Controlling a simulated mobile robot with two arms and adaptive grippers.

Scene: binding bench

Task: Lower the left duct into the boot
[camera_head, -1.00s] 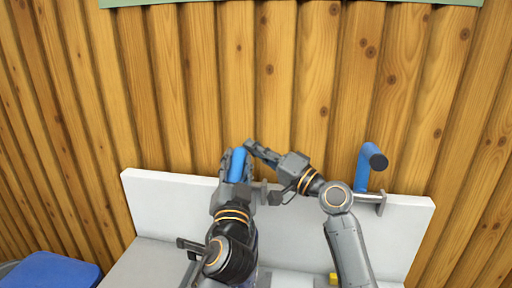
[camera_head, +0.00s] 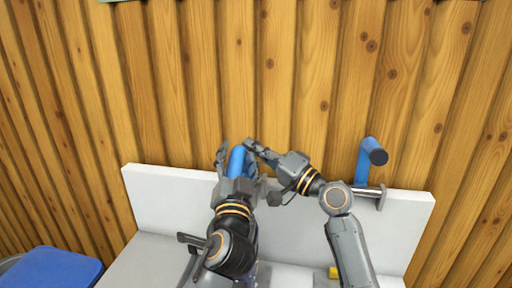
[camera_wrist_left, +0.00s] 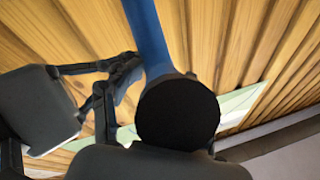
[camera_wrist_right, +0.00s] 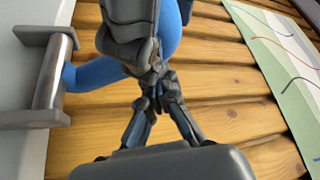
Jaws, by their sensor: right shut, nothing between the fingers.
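The left duct is a blue tube (camera_head: 237,160) that shows between the spread fingers of my left gripper (camera_head: 235,156) in the head view. In the left wrist view the duct (camera_wrist_left: 149,38) ends in a black round face (camera_wrist_left: 178,114) close to the palm. The left gripper looks open around the duct; I cannot tell whether a finger touches it. My right gripper (camera_head: 252,147) is shut and empty beside the duct's top. In the right wrist view its fingertips meet (camera_wrist_right: 160,88) just in front of the left gripper and the duct (camera_wrist_right: 170,30). I cannot make out the boot.
A second blue duct (camera_head: 364,160) with a dark end stands at the right by a metal bar (camera_head: 371,192). A white panel (camera_head: 165,195) runs behind the bench, before a wooden wall. A blue bin (camera_head: 50,272) stands at lower left. A yellow item (camera_head: 333,272) is partly hidden.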

